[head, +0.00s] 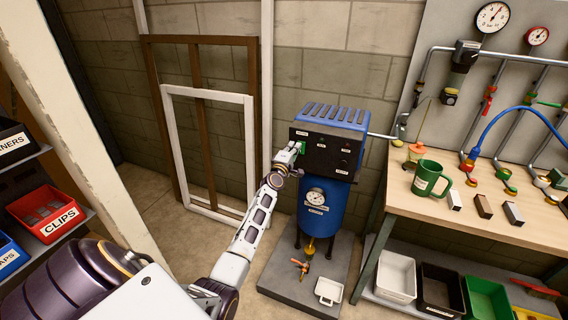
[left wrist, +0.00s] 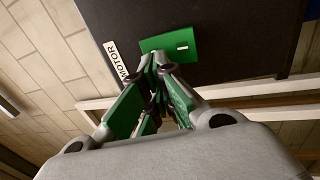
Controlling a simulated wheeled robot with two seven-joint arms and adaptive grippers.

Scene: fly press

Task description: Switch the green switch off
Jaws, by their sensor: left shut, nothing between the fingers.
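The green switch (left wrist: 186,42) is on the dark front panel of the blue machine, beside a white label reading MOTOR (left wrist: 118,60). A small white mark shows on its right part. My left gripper (left wrist: 160,68) is shut and empty, its fingertips at the lower edge of the switch; I cannot tell whether they touch it. In the head view my left gripper (head: 290,152) reaches the left end of the black panel (head: 328,152) and partly hides the switch there. My right gripper is not in view.
The blue machine (head: 322,205) stands on a grey base. To its right is a workbench (head: 425,205) with a green mug (head: 431,178) and several small blocks. Frames (head: 248,150) lean on the wall to the left. A shelf with a red CLIPS bin (head: 45,213) is at far left.

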